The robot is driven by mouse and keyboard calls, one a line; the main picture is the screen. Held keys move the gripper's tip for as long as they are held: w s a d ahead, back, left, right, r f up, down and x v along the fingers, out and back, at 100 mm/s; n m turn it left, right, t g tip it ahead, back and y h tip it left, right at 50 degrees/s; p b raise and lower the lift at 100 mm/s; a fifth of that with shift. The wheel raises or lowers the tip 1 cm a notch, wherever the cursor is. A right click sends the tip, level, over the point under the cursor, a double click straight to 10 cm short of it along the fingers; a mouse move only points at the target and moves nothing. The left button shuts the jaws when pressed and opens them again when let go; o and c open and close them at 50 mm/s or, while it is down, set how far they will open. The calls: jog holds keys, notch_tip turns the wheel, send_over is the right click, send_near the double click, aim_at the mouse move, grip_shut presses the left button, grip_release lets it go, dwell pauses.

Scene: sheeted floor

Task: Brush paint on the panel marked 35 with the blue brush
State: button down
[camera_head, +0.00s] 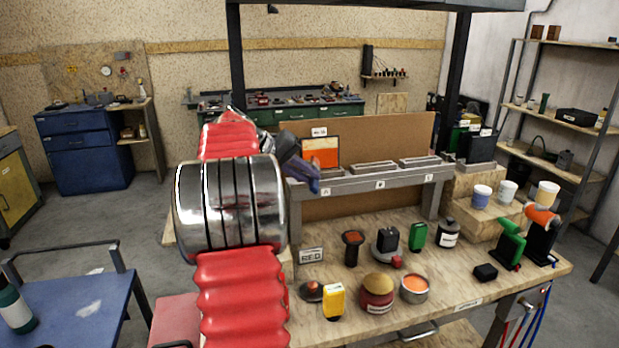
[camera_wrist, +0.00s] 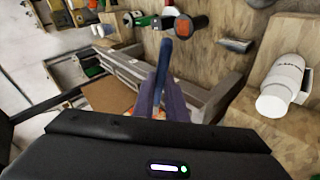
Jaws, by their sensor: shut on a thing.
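My gripper (camera_head: 313,183) is at the panel's left side, partly hidden by my red arm. In the wrist view my gripper (camera_wrist: 163,106) is shut on the blue brush (camera_wrist: 166,60), whose long blue handle sticks up between the fingers. The brush's bristles are hidden, so I cannot tell whether they touch the panel.
The grey rack (camera_head: 372,181) has two more slots to the right. The wooden bench holds an open can of orange paint (camera_head: 414,289), a red jar (camera_head: 376,293), a yellow item (camera_head: 333,301) and several tools. Cups (camera_head: 507,191) stand on the wooden steps at right.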

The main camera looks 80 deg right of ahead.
jog(key=w, duration=0.1)
jog(key=w+a, duration=0.2)
jog(key=shift+w, duration=0.25)
dwell(0.4)
jog(key=shift+w+d+r, duration=0.1)
jog(key=shift+d+r, duration=0.1)
jog(key=shift+r, duration=0.5)
jog(key=shift+s+d, duration=0.5)
jog(key=shift+s, duration=0.4)
jog(key=shift+s+d, duration=0.45)
jog(key=shift+s, duration=0.45)
